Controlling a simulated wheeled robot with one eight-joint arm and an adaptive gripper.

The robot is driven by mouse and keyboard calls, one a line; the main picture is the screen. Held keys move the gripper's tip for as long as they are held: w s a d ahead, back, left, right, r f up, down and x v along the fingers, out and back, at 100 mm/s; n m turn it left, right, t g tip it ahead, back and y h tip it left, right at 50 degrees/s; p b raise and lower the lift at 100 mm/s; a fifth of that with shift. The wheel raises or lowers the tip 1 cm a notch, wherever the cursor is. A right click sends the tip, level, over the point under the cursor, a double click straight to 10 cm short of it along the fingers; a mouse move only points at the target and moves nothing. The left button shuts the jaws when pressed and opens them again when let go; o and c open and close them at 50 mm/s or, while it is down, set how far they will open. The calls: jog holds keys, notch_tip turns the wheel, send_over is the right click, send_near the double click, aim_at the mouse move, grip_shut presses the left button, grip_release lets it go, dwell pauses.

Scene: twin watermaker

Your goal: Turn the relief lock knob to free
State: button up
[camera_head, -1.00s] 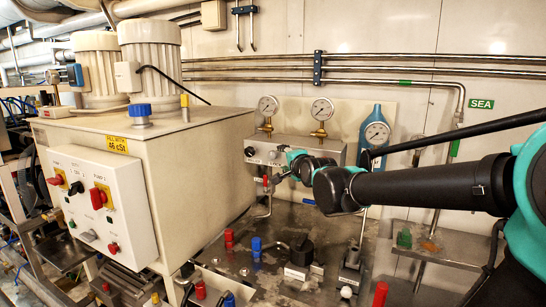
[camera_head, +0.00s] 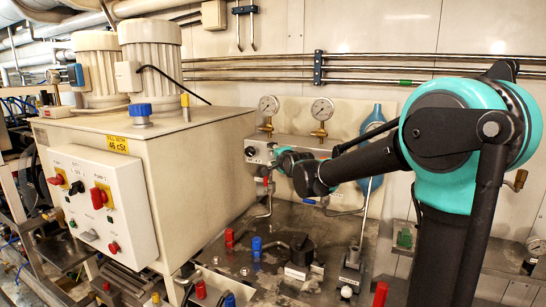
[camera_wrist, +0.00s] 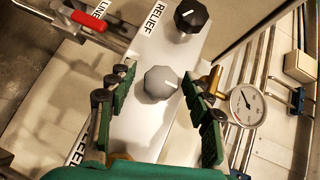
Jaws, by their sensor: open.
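In the wrist view a grey faceted knob (camera_wrist: 158,78) with a white pointer line sits on a pale panel (camera_wrist: 150,120). Its line points toward the lower right. A black faceted knob (camera_wrist: 191,16) sits above it, beside a label reading RELIEF. Another label (camera_wrist: 80,147) at lower left is partly cut off. I cannot read which knob is the relief lock. My gripper (camera_wrist: 157,92) is open, its green fingers on either side of the grey knob, with gaps showing. In the head view my gripper (camera_head: 284,160) is at the gauge box (camera_head: 300,146), its fingers mostly hidden.
A red-handled valve (camera_wrist: 90,22) is at upper left in the wrist view. A brass fitting and pressure gauge (camera_wrist: 247,105) are close to the right finger. In the head view the large cream tank (camera_head: 190,150) stands left, and a steel bench (camera_head: 270,245) with small knobs lies below.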

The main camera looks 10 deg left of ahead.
jog(key=shift+c, duration=0.2)
grip_shut()
dwell(0.4)
jog(key=shift+a+r+n+g+h, duration=0.1)
jog(key=shift+n+g+h, duration=1)
jog(key=n+g+h, duration=0.1)
jog(key=n+h, duration=0.1)
jog(key=h, duration=0.1)
jog(key=shift+g, duration=0.4)
jog(key=n+g+h, duration=0.1)
jog(key=n+h, duration=0.1)
jog(key=h, duration=0.1)
jog(key=shift+a, duration=0.1)
jog(key=shift+n+g+h, duration=0.8)
jog(key=shift+n+h, duration=0.2)
jog(key=shift+h, duration=0.7)
